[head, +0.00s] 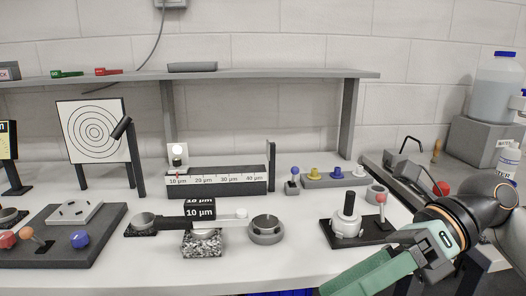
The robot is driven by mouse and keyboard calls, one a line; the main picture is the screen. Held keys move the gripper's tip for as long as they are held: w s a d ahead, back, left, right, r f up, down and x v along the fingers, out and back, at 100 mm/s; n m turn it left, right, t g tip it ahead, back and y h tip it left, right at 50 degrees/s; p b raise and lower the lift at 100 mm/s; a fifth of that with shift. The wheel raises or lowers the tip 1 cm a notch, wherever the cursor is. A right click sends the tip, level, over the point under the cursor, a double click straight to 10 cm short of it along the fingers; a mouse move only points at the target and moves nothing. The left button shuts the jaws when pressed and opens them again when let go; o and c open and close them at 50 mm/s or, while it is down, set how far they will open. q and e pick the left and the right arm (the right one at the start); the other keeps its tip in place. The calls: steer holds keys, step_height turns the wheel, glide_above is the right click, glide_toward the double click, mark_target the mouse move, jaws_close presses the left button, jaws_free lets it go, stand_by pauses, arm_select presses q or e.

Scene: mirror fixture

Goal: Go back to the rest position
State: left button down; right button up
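My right arm comes in from the right edge. Its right gripper (362,280), with green fingers, points down and left over the front right of the white table (290,283). The fingers overlap in this view and their tips run close to the bottom edge, so I cannot tell whether they are apart. I see nothing held in them. My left gripper is not in view.
A black plate with a black-and-white knob (347,226) stands just behind the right gripper. A scale block (216,184), a 10 µm block (200,213) and a grey ring (265,229) stand mid-table. A dark board (90,250) lies left. The front middle is clear.

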steer(key=w+a+f+m+t+y, duration=0.25)
steer(key=w+m+t+y, duration=0.65)
steer(key=m, duration=0.7)
steer(key=w+d+f+m+t+h, duration=0.2)
steer(key=f+m+t+h, duration=0.45)
steer(key=f+m, duration=0.4)
steer(key=w+d+f+m+t+h, duration=0.25)
steer(key=f+m+t+h, duration=0.45)
steer(key=f+m, duration=0.4)
steer(key=s+d+f+m+g+h, duration=0.1)
steer(key=s+f+m+g+h, duration=0.3)
steer(key=s+f, duration=0.6)
steer(key=s+f+m+g+h, duration=0.1)
steer(key=s+f+m+g, duration=0.3)
steer(key=s+f+g, duration=0.55)
arm_select(q)
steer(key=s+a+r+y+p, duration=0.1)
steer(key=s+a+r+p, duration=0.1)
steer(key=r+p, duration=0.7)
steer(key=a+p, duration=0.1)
steer(key=p, duration=0.2)
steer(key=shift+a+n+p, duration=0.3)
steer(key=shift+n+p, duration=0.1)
arm_select(e)
steer(key=d+r+t+h, duration=0.1)
steer(key=d+r+t, duration=0.2)
steer(key=r, duration=0.4)
steer(key=shift+w+d+r, duration=0.15)
steer(key=shift+w+d, duration=0.1)
steer(key=shift+w, duration=0.1)
